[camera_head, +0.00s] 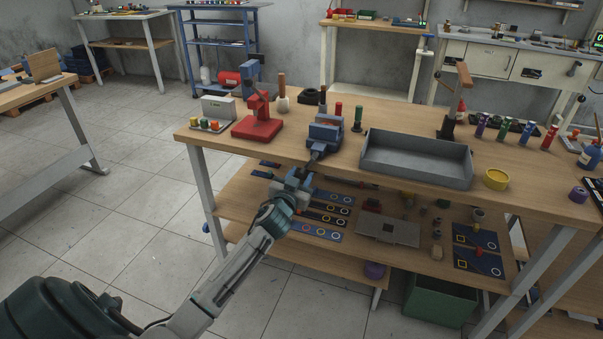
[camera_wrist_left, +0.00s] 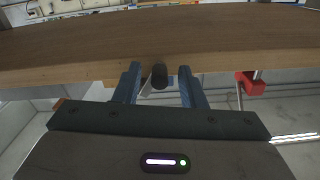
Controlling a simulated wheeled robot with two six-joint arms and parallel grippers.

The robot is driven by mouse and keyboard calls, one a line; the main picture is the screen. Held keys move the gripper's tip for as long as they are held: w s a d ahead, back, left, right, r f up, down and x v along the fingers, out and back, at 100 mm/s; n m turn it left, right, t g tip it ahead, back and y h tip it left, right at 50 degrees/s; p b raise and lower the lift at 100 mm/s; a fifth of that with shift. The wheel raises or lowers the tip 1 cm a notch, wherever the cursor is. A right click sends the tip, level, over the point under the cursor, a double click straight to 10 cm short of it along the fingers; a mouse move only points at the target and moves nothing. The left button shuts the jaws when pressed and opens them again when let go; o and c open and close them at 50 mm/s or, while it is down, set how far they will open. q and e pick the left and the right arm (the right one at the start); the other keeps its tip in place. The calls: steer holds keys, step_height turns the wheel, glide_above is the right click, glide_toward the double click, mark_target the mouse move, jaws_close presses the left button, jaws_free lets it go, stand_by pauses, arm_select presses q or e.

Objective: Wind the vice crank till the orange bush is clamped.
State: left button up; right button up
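The blue vice (camera_head: 325,132) stands at the front edge of the wooden bench. Its dark crank (camera_head: 313,160) sticks out toward me over that edge. My left gripper (camera_head: 294,180) is at the crank's near end, just in front of the bench. In the left wrist view, the dark round crank knob (camera_wrist_left: 159,76) is between the two blue fingers of the gripper (camera_wrist_left: 159,72). Gaps show on both sides of it, so the fingers are open and apart from it. I cannot make out the orange bush in the vice jaws. My right gripper is not in view.
A grey tray (camera_head: 416,176) lies right of the vice, and a red press (camera_head: 258,124) stands left of it. A yellow ring (camera_head: 496,179) is near the right front edge. A lower shelf (camera_head: 240,205) with several mats and parts lies under the gripper.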

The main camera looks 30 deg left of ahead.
arm_select(q)
steer(key=shift+w+a, duration=0.15)
steer(key=shift+w, duration=0.4)
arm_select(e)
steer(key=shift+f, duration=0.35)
arm_select(q)
jaws_close()
